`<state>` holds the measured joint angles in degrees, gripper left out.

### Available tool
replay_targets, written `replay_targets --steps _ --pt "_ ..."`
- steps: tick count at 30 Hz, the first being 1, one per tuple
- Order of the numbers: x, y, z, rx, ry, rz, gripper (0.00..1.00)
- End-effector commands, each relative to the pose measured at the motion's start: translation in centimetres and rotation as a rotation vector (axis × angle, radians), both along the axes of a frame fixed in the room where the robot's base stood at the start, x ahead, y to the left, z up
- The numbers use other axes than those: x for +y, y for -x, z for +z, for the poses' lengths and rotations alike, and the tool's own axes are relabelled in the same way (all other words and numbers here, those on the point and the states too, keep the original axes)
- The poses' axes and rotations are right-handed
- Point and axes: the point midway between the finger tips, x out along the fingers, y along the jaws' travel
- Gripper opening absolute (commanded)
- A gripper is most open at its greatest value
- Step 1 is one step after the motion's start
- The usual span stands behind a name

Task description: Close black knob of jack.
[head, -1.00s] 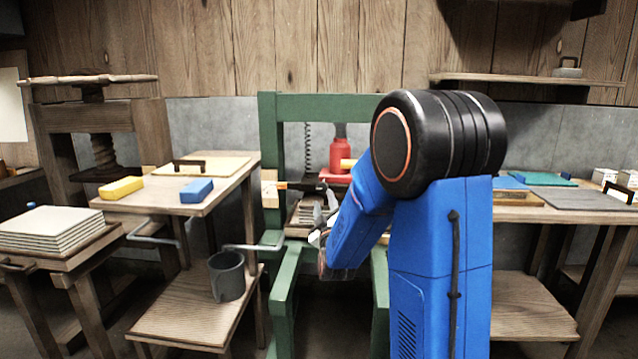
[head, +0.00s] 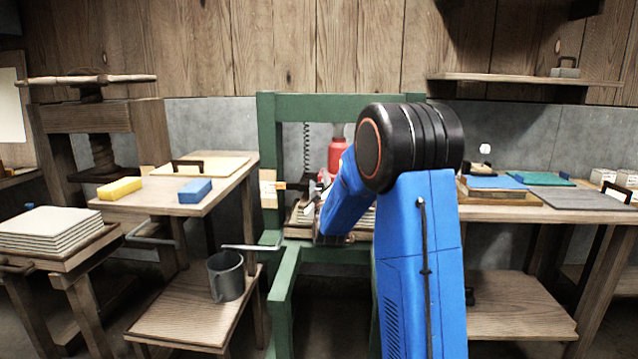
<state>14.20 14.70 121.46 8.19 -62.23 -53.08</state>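The red jack (head: 337,154) stands inside the green press frame (head: 345,101), and its upper part shows just left of my arm's black joint. Its lower part is hidden behind my blue arm. I cannot make out the black knob. My gripper is mostly hidden behind my forearm, in front of the jack. Small pale and dark bits show at the forearm's left edge, but I cannot tell whether they are gripper or jack parts. I cannot see whether the gripper is open or touching anything.
A small orange and black piece (head: 280,186) sits by the frame's left post. Left stands a wooden stand with a yellow block (head: 119,188), a blue block (head: 195,190) and a grey mug (head: 226,277) below. A workbench (head: 500,214) stands right. A coil spring (head: 307,148) hangs in the frame.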

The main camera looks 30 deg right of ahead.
Motion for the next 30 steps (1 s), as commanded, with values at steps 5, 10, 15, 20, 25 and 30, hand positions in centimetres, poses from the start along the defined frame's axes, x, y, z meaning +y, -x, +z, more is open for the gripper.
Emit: replay_targets --steps 5,10,15,20,25,30 --pt "0.00 0.01 0.00 0.000 0.000 0.000 0.40" --pt "0.02 0.01 -0.01 0.000 0.000 0.000 0.10" --pt "0.03 0.02 -0.02 -0.003 -0.004 0.000 0.10" --pt "0.05 0.03 0.02 -0.024 -0.035 0.001 0.10" --pt "-0.01 0.08 0.08 -0.074 -0.109 0.002 0.10" --pt "-0.19 0.18 0.16 -0.151 -0.224 0.001 0.10"
